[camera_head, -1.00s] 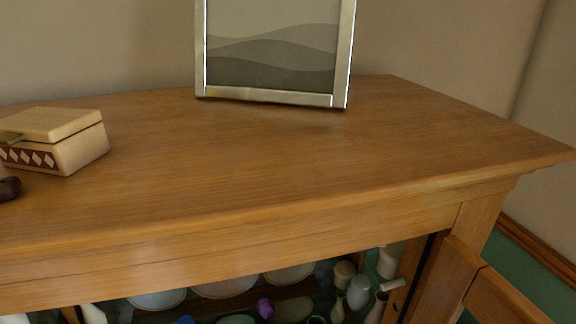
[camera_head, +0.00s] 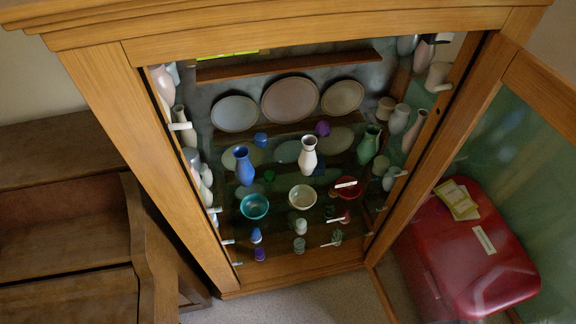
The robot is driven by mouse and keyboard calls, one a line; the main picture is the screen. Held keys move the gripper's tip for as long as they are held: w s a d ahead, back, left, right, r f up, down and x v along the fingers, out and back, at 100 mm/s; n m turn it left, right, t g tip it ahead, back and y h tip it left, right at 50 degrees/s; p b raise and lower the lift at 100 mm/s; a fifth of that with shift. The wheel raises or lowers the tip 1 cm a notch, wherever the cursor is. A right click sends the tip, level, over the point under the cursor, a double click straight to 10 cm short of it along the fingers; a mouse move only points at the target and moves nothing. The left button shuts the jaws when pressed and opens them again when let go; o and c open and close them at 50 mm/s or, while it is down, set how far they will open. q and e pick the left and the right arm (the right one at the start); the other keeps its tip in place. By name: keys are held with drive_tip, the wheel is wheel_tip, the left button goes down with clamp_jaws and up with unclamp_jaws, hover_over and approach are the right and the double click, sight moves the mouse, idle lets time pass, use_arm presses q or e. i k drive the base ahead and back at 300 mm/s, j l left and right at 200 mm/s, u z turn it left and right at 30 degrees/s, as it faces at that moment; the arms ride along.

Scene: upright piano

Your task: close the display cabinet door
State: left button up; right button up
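The wooden display cabinet (camera_head: 172,142) stands upright in the middle of the head view, its front open. Its door (camera_head: 497,79), a wooden frame with a glass pane, is swung wide open to the right, hinged on the cabinet's right side. Inside are glass shelves with vases, bowls and small cups, such as a blue vase (camera_head: 244,166) and a white vase (camera_head: 308,155). Plates (camera_head: 290,99) stand along the back. The door's lower part runs out of the picture at the bottom. Neither of my grippers is in view.
A red case (camera_head: 465,262) with yellow papers on it (camera_head: 457,199) is on the right, seen through the door's glass. Dark wooden furniture (camera_head: 65,240) stands close on the left. Carpeted floor (camera_head: 290,304) shows in front of the cabinet.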

sight(552, 96)
drive_tip(key=l+z, duration=0.1)
drive_tip(key=z, duration=0.35)
drive_tip(key=k+l+z, duration=0.1)
drive_tip(key=z, duration=0.35)
drive_tip(key=l+z, duration=0.15)
drive_tip(key=z, duration=0.3)
